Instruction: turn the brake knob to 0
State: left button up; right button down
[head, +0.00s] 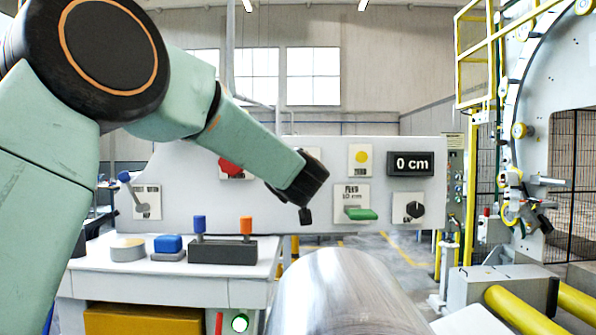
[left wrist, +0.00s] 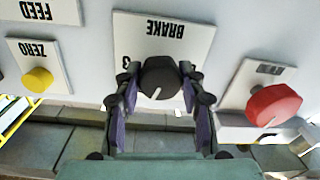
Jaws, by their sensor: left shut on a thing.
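The brake knob (left wrist: 160,77) is black and round, with a short white pointer line that points down and slightly left in the left wrist view. It sits on a white plate marked BRAKE (left wrist: 190,32), seen upside down there. A partly hidden mark shows left of the knob; other markings are covered. My left gripper (left wrist: 157,82) has its purple-padded fingers on both sides of the knob and is shut on it. In the head view my left gripper (head: 305,214) is at the panel, and my wrist hides the brake knob. My right gripper is not in view.
The red knob (left wrist: 273,105) and yellow ZERO button (left wrist: 37,80) flank the brake plate. The panel also carries a green lever (head: 361,214), a black knob (head: 415,210) and a display (head: 410,163) reading 0 cm. A metal roll (head: 345,295) lies in front.

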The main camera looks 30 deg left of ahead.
pick_arm(q)
jog(key=n, duration=0.4)
jog(key=shift+n, duration=0.3)
jog(key=n+b, duration=0.2)
jog(key=n, duration=0.3)
jog(key=n+b, duration=0.3)
jog(key=n, duration=0.3)
jog(key=shift+h, duration=0.4)
jog(key=n+b, duration=0.3)
jog(key=n, duration=0.2)
jog(key=shift+r, duration=0.1)
jog(key=shift+r+n, duration=0.1)
jog(key=shift+n, duration=0.2)
jog(key=o, duration=1.2)
jog(key=shift+c, duration=0.2)
